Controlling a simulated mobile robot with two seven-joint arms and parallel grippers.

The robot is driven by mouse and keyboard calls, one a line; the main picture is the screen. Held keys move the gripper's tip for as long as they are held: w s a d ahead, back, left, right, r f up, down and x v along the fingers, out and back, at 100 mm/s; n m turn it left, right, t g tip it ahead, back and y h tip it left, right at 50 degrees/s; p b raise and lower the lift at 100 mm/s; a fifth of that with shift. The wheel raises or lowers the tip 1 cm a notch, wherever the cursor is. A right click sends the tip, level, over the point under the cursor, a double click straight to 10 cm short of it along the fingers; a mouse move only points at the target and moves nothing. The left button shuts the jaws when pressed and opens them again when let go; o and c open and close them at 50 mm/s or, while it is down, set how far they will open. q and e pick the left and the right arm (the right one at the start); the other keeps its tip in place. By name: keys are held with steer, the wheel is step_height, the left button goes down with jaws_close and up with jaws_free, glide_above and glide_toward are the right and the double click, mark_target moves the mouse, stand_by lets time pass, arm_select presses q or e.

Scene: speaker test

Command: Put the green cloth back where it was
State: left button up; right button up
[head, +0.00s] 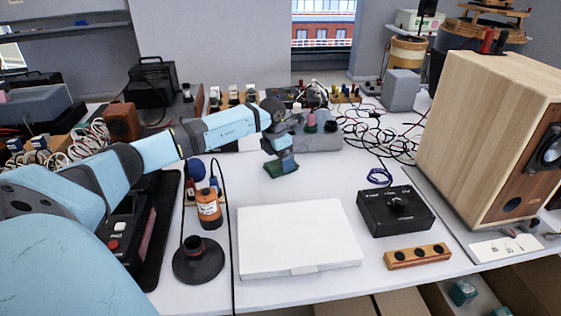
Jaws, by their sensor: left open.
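The small green cloth (281,170) is on or just above the white table, behind the white flat box, near the middle of the head view. My left gripper (283,160) points down directly over the cloth, with its fingertips at the cloth's upper edge. Its jaws are open; whether they touch the cloth or stand around it cannot be told. The gripper hides part of the cloth. My right gripper is out of view.
A white flat box (298,237) lies in front. A black knob box (396,209) and a wooden block with holes (418,256) are to its right. A wooden speaker (487,137) stands far right. An orange bottle (208,207) and black round stand (198,262) are left.

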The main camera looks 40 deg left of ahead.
mark_target(275, 164)
arm_select(q)
step_height(275, 164, up, 10)
steer(key=s+p, duration=0.1)
steer(key=shift+s+a+f+p, duration=0.15)
steer(key=shift+s+p, duration=0.05)
steer(key=shift+p, duration=0.1)
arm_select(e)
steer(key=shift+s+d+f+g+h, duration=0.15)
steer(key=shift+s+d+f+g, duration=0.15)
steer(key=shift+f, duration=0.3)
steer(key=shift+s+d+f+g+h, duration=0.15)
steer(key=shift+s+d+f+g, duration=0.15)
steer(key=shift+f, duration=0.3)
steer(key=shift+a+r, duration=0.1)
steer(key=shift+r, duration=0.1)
